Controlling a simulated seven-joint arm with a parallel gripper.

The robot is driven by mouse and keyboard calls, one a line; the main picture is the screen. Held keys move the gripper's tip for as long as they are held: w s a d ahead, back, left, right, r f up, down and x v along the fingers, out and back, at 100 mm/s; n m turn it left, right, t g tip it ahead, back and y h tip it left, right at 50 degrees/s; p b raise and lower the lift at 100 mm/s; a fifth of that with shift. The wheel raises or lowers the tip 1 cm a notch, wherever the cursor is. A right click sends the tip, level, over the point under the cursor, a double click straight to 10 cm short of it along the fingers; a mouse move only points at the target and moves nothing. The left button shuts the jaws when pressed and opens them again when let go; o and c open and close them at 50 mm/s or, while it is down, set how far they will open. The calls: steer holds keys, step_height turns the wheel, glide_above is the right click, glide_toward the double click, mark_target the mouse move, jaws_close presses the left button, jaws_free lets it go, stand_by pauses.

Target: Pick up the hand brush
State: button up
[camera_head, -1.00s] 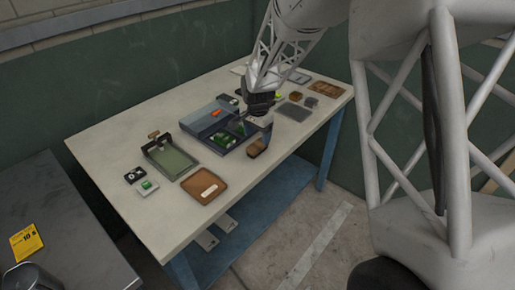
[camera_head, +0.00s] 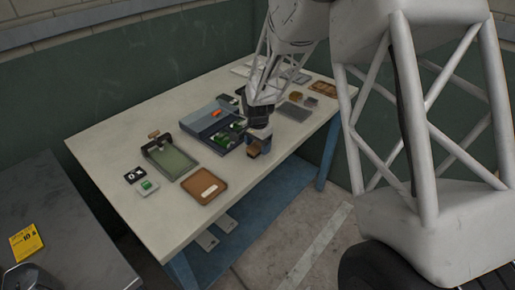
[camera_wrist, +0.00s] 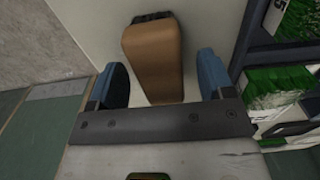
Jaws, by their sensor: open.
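The hand brush (camera_wrist: 153,58) shows in the wrist view as a brown wooden block with dark bristles at its far end. It lies on the pale table between the two blue fingers of my gripper (camera_wrist: 163,85). The fingers are open, with a gap on each side of the brush. In the head view the brush (camera_head: 253,152) is a small brown block near the table's front edge. My gripper (camera_head: 257,140) is right over it there and partly hides it.
A blue-grey case (camera_head: 208,125) with green turf samples stands close left of my gripper. A brown tray (camera_head: 204,186) and a clear-topped green tray (camera_head: 170,160) lie farther left. The table's front edge (camera_wrist: 65,40) is close to the brush.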

mark_target(257, 144)
steer(key=shift+c, duration=0.4)
steer(key=c, duration=1)
steer(key=shift+r, duration=0.1)
steer(key=shift+r, duration=0.75)
step_height(257, 144, up, 2)
steer(key=shift+r, duration=0.1)
steer(key=s+d, duration=0.1)
steer(key=s, duration=0.9)
steer(key=s+d+r, duration=0.1)
steer(key=s, duration=0.5)
steer(key=shift+d, duration=0.35)
steer(key=shift+w, duration=0.1)
